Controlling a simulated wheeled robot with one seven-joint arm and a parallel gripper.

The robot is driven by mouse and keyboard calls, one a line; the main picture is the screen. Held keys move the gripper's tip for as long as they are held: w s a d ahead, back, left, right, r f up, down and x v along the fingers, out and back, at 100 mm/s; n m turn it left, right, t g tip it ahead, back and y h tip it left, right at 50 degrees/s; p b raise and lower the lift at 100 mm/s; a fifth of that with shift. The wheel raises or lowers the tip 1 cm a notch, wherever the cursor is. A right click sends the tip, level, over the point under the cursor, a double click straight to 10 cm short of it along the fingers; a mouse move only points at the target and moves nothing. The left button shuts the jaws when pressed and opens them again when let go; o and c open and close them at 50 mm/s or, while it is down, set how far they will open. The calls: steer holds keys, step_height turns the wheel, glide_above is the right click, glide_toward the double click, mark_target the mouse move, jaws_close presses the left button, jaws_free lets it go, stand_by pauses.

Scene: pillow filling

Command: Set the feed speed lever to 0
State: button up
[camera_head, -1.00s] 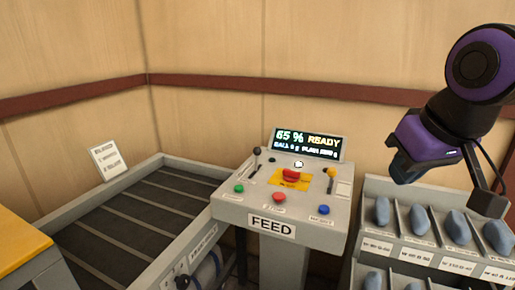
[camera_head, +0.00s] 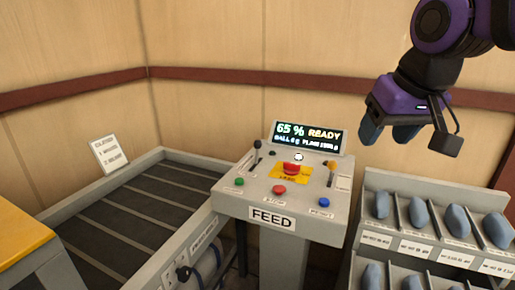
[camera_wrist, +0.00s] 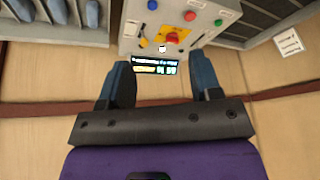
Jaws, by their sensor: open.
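The grey FEED panel (camera_head: 233,207) stands at the centre of the head view. Its display (camera_head: 308,138) reads 65 % READY. A black-knobbed lever (camera_head: 257,146) rises from a slot at the panel's left, and a yellow lever (camera_head: 331,170) at its right. I cannot tell from labels which is the feed speed lever. My gripper (camera_head: 388,134) is open and empty, up and to the right of the panel, touching nothing. In the wrist view the panel (camera_wrist: 130,32) appears upside down beyond my fingers, with the yellow lever (camera_wrist: 143,42) and the black-knobbed lever (camera_wrist: 219,21).
A red button (camera_head: 291,168) on a yellow plate sits between the levers. Green, red and blue buttons line the panel's front. A rack (camera_head: 370,179) of grey-blue pieces stands at right, below my gripper. A conveyor (camera_head: 125,215) lies at left. Wooden walls close the back.

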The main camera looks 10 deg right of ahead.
steer(key=w+a+r+m, duration=0.1)
steer(key=w+r+m, duration=0.15)
steer(key=w, duration=1.25)
steer(key=m+g+h, duration=0.2)
steer(key=m+h, duration=0.1)
steer(key=m, duration=0.3)
glide_above(256, 144)
steer(key=s+a, duration=0.2)
step_height(256, 144, down, 21)
steer(key=x, duration=1)
steer(key=shift+w+f, duration=0.1)
steer(key=shift+f, duration=0.1)
jaws_close()
